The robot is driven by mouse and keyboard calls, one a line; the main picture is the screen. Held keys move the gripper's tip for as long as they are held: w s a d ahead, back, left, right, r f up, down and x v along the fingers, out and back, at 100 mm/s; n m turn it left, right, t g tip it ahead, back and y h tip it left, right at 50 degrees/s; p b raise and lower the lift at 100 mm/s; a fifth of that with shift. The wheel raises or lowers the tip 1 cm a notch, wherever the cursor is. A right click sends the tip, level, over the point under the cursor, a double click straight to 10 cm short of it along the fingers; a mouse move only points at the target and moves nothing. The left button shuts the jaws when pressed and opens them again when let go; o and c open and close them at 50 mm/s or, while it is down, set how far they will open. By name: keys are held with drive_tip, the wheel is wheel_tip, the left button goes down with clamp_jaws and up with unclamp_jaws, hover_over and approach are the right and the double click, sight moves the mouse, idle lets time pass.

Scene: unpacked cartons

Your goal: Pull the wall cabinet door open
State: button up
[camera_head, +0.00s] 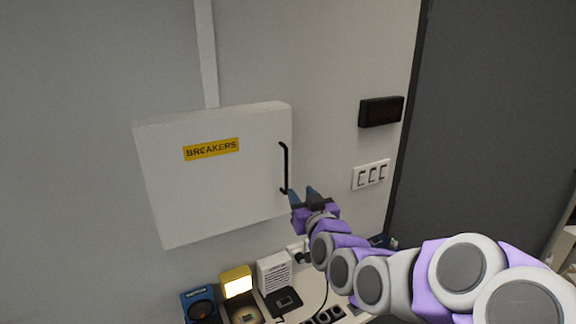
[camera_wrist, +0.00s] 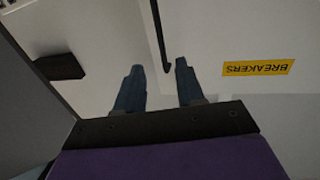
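The white wall cabinet (camera_head: 215,205) has a yellow BREAKERS label (camera_head: 211,149) and a black bar handle (camera_head: 286,168) along the right side of its door. The door looks closed. My gripper (camera_head: 303,193) is by the handle's lower end. In the wrist view, which looks upside down, the cabinet door (camera_wrist: 230,30) and label (camera_wrist: 258,68) show at right. The handle (camera_wrist: 160,40) ends at a point between and just beyond the fingertips of my gripper (camera_wrist: 158,68). The two fingers are apart with nothing held between them.
A black display (camera_head: 381,111) and a white switch panel (camera_head: 371,174) are on the wall to the right. Below the cabinet, a surface holds a blue item (camera_head: 199,305), a lit yellow lamp (camera_head: 237,282) and a white box (camera_head: 274,272). A dark panel stands at far right.

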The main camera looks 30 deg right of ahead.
sight(287, 173)
drive_tip(key=w, duration=0.4)
drive_tip(key=w+d+p, duration=0.1)
drive_tip(key=w, duration=0.3)
drive_tip(key=w+d, duration=0.1)
drive_tip(key=w, duration=0.2)
drive_tip(key=shift+w+f, duration=0.15)
drive_tip(key=shift+w, duration=0.25)
drive_tip(key=shift+a, duration=0.1)
clamp_jaws()
